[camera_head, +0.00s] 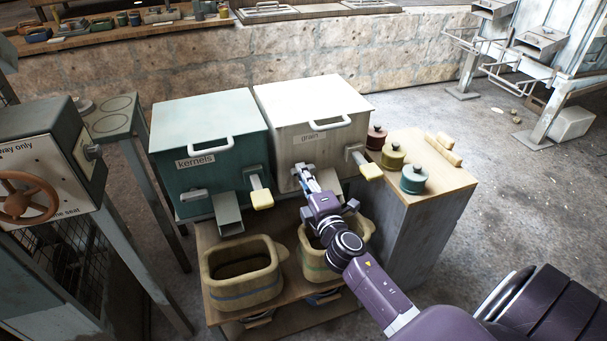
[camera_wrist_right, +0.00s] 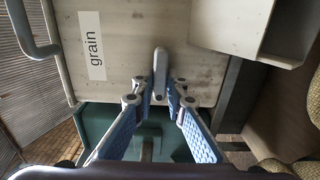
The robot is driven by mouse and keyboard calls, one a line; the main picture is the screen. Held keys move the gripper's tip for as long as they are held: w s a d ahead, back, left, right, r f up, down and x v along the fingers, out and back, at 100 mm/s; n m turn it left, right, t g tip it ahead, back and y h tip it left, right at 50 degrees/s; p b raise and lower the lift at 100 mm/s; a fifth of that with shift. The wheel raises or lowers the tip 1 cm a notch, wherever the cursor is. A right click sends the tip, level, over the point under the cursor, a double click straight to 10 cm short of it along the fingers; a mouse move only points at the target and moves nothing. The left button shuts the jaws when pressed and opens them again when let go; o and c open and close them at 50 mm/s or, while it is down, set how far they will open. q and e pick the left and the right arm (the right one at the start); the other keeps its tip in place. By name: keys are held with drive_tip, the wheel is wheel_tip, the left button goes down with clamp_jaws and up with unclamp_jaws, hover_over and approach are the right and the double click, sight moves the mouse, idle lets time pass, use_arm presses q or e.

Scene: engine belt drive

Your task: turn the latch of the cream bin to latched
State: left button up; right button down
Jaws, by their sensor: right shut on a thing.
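The cream bin (camera_head: 325,143), labelled "grain", stands on the wooden stand beside the green bin, with its lid down. Its latch (camera_wrist_right: 160,72) is a short grey rounded bar on the front face, lying roughly parallel to the label's text. My right gripper (camera_head: 305,172) is at the left of that front face, shut on the latch. In the wrist view the right gripper (camera_wrist_right: 161,90) has one fingertip on each side of the latch. In the head view the gripper hides most of the latch. My left gripper is not in view.
The green "kernels" bin (camera_head: 215,160) has its own latch (camera_head: 193,194). A yellow-ended lever (camera_head: 371,171) juts out right of my gripper. Baskets (camera_head: 245,290) sit below. Small lidded pots (camera_head: 413,180) stand on the right cabinet. The floor to the right is open.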

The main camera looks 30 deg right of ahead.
drive_tip(key=shift+w+r, duration=0.1)
drive_tip(key=shift+r, duration=0.25)
drive_tip(key=c, duration=2)
unclamp_jaws()
drive_tip(key=shift+c, duration=0.2)
drive_tip(key=shift+o, duration=0.5)
drive_tip(key=shift+f, duration=0.15)
drive_tip(key=shift+w, duration=0.1)
drive_tip(key=v, duration=1.2)
